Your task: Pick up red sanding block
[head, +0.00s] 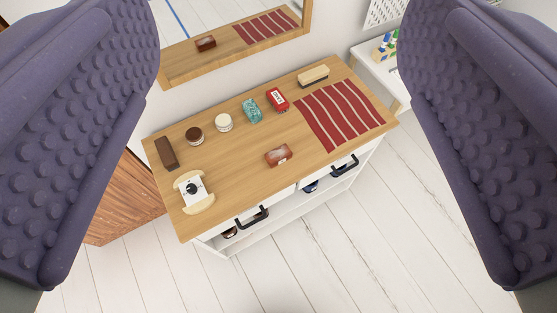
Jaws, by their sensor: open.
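A red block with a white label (278,99) lies toward the back of the wooden desk top (230,150), left of the striped mat. A reddish-brown block with a pale patch (278,155) lies nearer the front edge. Either could be the red sanding block; I cannot tell which for sure. My gripper (279,60) is open and empty. Its two dark purple studded fingers stand wide apart at the left and right sides of the view, well above the desk and touching nothing.
A teal block (252,110), white round tin (223,123), dark-lidded jar (194,136), brown block (166,153) and white-and-wood item (193,192) stand leftward. A brush (313,76) and red striped mat (340,112) lie right. A mirror (230,35) stands behind.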

